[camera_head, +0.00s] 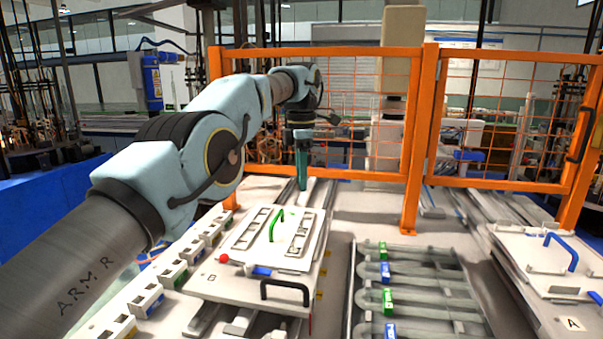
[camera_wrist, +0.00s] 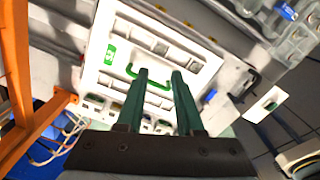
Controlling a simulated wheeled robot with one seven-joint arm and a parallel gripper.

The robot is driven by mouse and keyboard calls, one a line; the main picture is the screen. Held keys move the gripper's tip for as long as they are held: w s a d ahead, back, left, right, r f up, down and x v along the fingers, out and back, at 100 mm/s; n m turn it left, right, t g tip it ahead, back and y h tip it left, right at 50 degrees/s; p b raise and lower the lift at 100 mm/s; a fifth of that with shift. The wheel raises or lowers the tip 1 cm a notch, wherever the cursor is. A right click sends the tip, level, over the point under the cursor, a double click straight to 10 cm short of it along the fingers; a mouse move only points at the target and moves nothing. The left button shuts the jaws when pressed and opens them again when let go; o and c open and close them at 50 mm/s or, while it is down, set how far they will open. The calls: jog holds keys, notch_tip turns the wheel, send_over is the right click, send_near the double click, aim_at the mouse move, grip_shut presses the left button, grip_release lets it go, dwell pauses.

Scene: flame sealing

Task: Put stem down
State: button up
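My gripper (camera_head: 302,180) hangs pointing down beyond the far edge of the white fixture plate (camera_head: 318,228). In the wrist view my two green fingers (camera_wrist: 160,74) stand apart with a gap between them, and I see nothing held there. The plate (camera_wrist: 99,62) has a green handle (camera_head: 272,230), which shows just past the fingertips in the wrist view (camera_wrist: 130,70). I cannot pick out a thing that is surely the stem. Several clear tube-like pieces with green and blue clips (camera_head: 388,296) lie in a rack (camera_head: 351,300) to the right of the fixture.
A black handle (camera_head: 285,287) and a red knob (camera_head: 224,258) are on the fixture's near side. White blocks (camera_head: 172,273) line its left. An orange mesh fence (camera_head: 411,150) stands behind. A second fixture with a blue handle (camera_head: 562,248) is at far right.

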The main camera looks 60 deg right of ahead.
jog(key=shift+a+r, duration=0.1)
jog(key=shift+r, duration=0.55)
